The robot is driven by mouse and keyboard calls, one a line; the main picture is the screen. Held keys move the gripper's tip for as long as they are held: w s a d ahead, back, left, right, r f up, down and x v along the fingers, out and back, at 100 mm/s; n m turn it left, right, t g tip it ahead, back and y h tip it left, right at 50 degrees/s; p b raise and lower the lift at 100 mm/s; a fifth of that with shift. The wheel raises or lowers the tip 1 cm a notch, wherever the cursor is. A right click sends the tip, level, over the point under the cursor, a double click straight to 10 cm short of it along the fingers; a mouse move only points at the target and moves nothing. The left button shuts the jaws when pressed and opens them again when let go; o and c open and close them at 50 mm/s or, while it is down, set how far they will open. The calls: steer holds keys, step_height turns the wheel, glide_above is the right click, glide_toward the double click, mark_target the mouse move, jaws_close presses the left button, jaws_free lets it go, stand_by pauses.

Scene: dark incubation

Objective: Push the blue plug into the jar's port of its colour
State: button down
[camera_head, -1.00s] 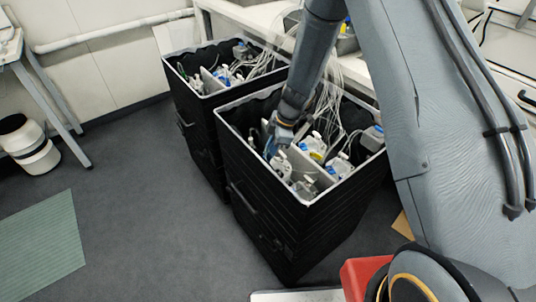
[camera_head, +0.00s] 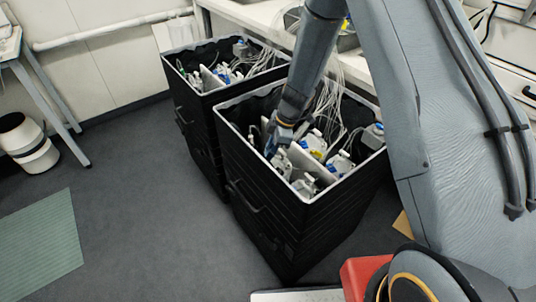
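My gripper (camera_head: 276,146) reaches down into the nearer black bin (camera_head: 275,185), at its left inner side. Its fingers are small and partly hidden, so I cannot tell whether they are open or shut. A pale jar (camera_head: 281,164) stands just below the gripper. Other jars with white and blue caps (camera_head: 341,163) stand to its right, behind a light divider (camera_head: 313,166). Blue shows at the gripper's end, but I cannot make out the blue plug. The jar's coloured ports are too small to tell apart.
A second black bin (camera_head: 188,118) with jars and tubes stands behind to the left. Many thin pale tubes (camera_head: 327,100) hang into the nearer bin. The bin's raised walls surround the gripper. Grey floor (camera_head: 150,190) is clear to the left.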

steer(key=c, duration=1.7)
jaws_free()
steer(key=shift+c, duration=0.2)
steer(key=b+v, duration=0.1)
steer(key=v, duration=0.5)
steer(key=shift+d+r, duration=0.1)
steer(key=shift+r, duration=0.15)
steer(key=shift+d+r, duration=0.25)
steer(key=shift+r, duration=0.4)
